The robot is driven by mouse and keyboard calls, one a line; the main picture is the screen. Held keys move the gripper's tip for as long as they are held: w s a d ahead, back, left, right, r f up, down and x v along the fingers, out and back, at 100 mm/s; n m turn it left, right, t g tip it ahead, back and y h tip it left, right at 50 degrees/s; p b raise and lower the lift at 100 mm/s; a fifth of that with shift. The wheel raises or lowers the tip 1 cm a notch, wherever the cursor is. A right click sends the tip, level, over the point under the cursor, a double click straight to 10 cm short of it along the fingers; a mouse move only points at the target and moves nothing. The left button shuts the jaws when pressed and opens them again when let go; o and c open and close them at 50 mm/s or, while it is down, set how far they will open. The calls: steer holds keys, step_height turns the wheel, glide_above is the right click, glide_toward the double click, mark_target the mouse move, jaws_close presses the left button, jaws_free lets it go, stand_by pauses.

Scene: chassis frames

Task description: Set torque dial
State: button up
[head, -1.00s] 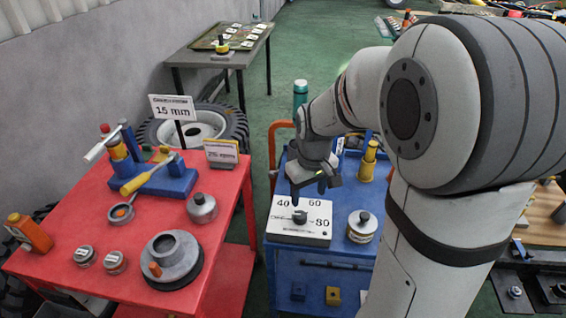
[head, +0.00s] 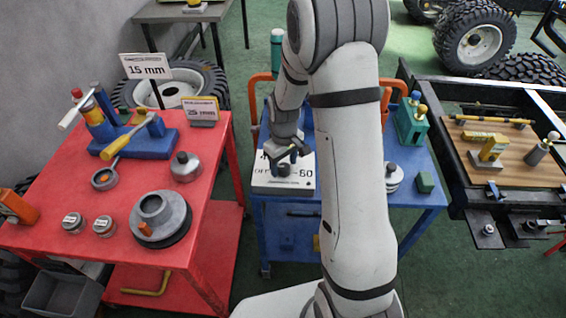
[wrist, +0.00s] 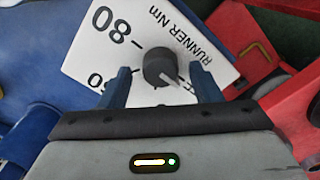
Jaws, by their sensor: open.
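The torque dial is a dark round knob (wrist: 160,66) on a white panel (wrist: 95,50), which lies on the blue cart. In the wrist view the panel shows "80" and "RUNNER Nm"; other marks are partly hidden by my fingers. The knob's pale pointer slants to the lower right in that view. My gripper (wrist: 162,88) is open, with one finger to each side just short of the knob, not clamped on it. In the head view my gripper (head: 290,150) is right over the panel (head: 262,184) and hides part of its lettering.
A dark bench with a wooden board (head: 520,165) is at right.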

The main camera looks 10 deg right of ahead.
steer(key=shift+f, duration=0.15)
steer(key=shift+c, duration=0.5)
steer(key=c, duration=0.9)
steer(key=shift+m, duration=0.3)
steer(key=m+b, duration=0.2)
steer(key=m, duration=0.3)
steer(key=shift+f+b, duration=0.1)
steer(key=shift+b, duration=0.25)
steer(key=m+b, duration=0.1)
steer(key=m, duration=0.5)
steer(key=shift+b, duration=0.3)
